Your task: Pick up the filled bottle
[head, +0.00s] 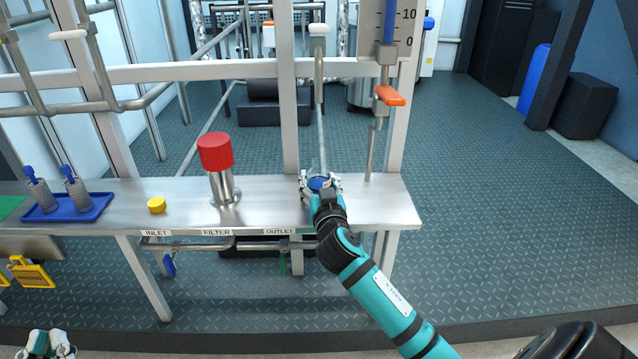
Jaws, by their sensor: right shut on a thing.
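The bottle (318,184) shows as a small clear and blue shape on the right part of the steel bench, below the outlet pipe's end. It is mostly hidden, so its fill level cannot be read. My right gripper (320,180) is shut on the bottle, with its fingers on both sides of it. Whether the bottle touches the bench is hidden by the hand. My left gripper (48,345) is at the lower left corner, away from the bench, and its finger opening cannot be made out.
The steel bench (270,211) carries a filter with a red cap (215,151), a yellow cap (157,205) and a blue tray (85,212) with two mesh cylinders. A vertical pipe (320,100) comes down over the bottle. An orange valve handle (390,95) is at the right post.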

